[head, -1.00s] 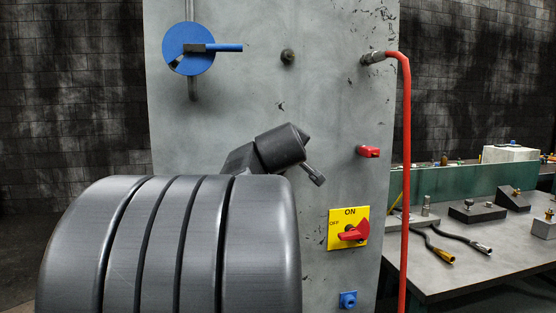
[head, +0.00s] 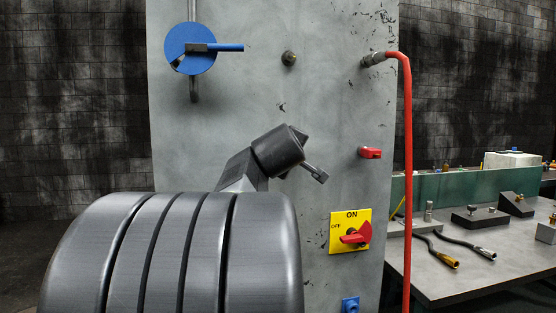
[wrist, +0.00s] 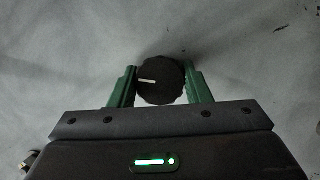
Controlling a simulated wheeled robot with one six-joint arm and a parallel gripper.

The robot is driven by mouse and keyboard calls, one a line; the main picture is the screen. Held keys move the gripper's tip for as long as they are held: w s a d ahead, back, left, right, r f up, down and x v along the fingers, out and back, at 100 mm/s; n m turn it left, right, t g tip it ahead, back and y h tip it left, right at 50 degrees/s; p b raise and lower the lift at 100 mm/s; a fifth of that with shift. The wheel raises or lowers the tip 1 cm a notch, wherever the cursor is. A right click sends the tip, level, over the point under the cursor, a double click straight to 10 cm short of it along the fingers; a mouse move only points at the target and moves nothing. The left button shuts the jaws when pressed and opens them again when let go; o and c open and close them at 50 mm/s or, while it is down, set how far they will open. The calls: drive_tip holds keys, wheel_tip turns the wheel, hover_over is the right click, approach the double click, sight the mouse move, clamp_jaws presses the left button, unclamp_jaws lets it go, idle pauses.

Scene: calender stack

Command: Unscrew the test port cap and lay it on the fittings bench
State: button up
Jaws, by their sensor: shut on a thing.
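In the wrist view my gripper (wrist: 160,88), with green fingers, is shut on a dark round cap (wrist: 161,82). The cap has a ribbed edge and a white mark, and one finger is on each side of it. The grey panel surface lies behind it; I cannot tell whether the cap still touches anything. In the head view my arm hides the fingers and the cap. A small round fitting (head: 289,58) with a brass-coloured middle sits on the upper panel. The fittings bench (head: 455,265) stands at the right.
The grey panel (head: 240,90) carries a blue disc with a lever (head: 190,48), a red hose (head: 406,180), a red handle (head: 370,153) and a yellow switch plate (head: 337,238). Blocks and two dark cables lie on the bench; its front part looks clear.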

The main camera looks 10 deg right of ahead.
drive_tip(key=shift+f+n+b, duration=0.1)
drive_tip(key=shift+n+b, duration=0.3)
drive_tip(key=shift+b, duration=0.4)
drive_tip(key=shift+t+h, duration=0.3)
drive_tip(key=shift+n+b, duration=0.7)
drive_tip(key=shift+b, duration=0.7)
drive_tip(key=shift+n+t+b, duration=0.3)
drive_tip(key=shift+n+h+b, duration=0.3)
drive_tip(key=shift+b, duration=0.35)
drive_tip(key=shift+n+b, duration=0.4)
drive_tip(key=shift+b, duration=0.25)
drive_tip(key=shift+n+t, duration=0.3)
drive_tip(key=shift+n+h+b, duration=0.3)
drive_tip(key=shift+n+b, duration=0.2)
drive_tip(key=shift+b, duration=0.55)
drive_tip(key=shift+n+t+b, duration=0.4)
drive_tip(key=shift+n+b, duration=0.05)
drive_tip(key=shift+n, duration=0.05)
